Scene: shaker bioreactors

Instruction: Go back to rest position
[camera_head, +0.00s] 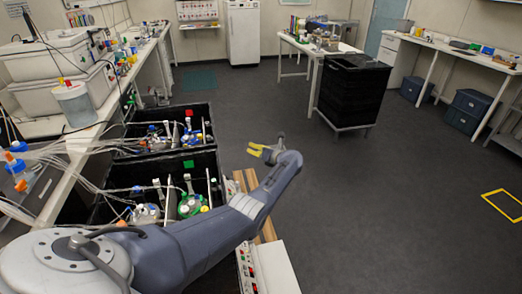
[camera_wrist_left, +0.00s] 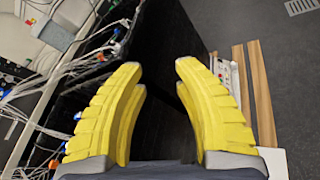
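My left arm comes in from the lower left of the head view and reaches toward the middle. Its left gripper (camera_head: 257,150) has yellow fingers and is in the air to the right of the black shaker boxes. In the left wrist view the two yellow fingers of the left gripper (camera_wrist_left: 159,66) stand apart with nothing between them. The black wall of a box shows behind them. My right gripper is not in view.
The near black box (camera_head: 219,169) and far black box (camera_head: 208,113) hold vessels with tubing. Wooden strips (camera_head: 252,183) lie beside the near box. A black cart (camera_head: 352,92) stands back right. The floor (camera_head: 400,200) to the right is mostly clear.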

